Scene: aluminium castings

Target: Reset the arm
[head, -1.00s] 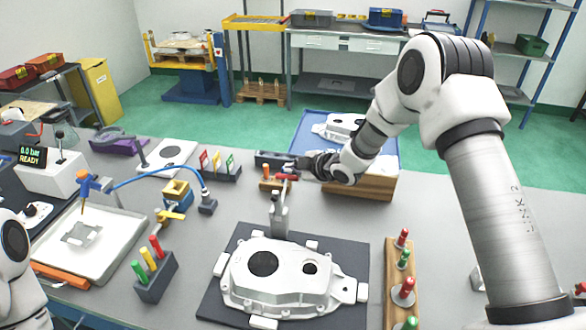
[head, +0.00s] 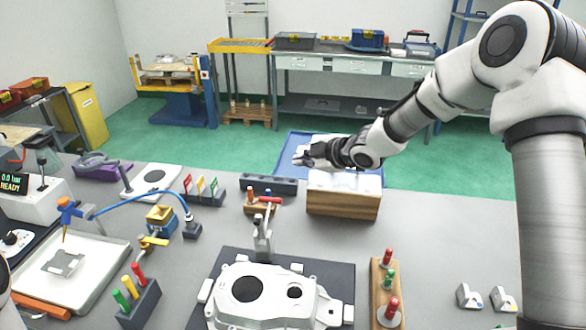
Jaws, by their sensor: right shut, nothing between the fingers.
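My right gripper (head: 308,158) shows in the head view, its arm coming in from the right. It is shut and empty, above the table's far side near a blue tray (head: 292,146) and a wooden block with a white top (head: 343,203). I cannot tell if it touches anything there. Of my left arm only a sliver shows at the left edge, and its gripper is out of view. A white aluminium casting (head: 268,296) lies on a dark mat (head: 234,256) at the front middle.
A wooden rack with red and green plugs (head: 376,300) stands right of the mat. A grey holder with coloured pins (head: 143,305), a white tray (head: 100,283) and a blue hose (head: 130,202) are at left. Two small clamps (head: 469,296) lie at right. The table's right side is mostly clear.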

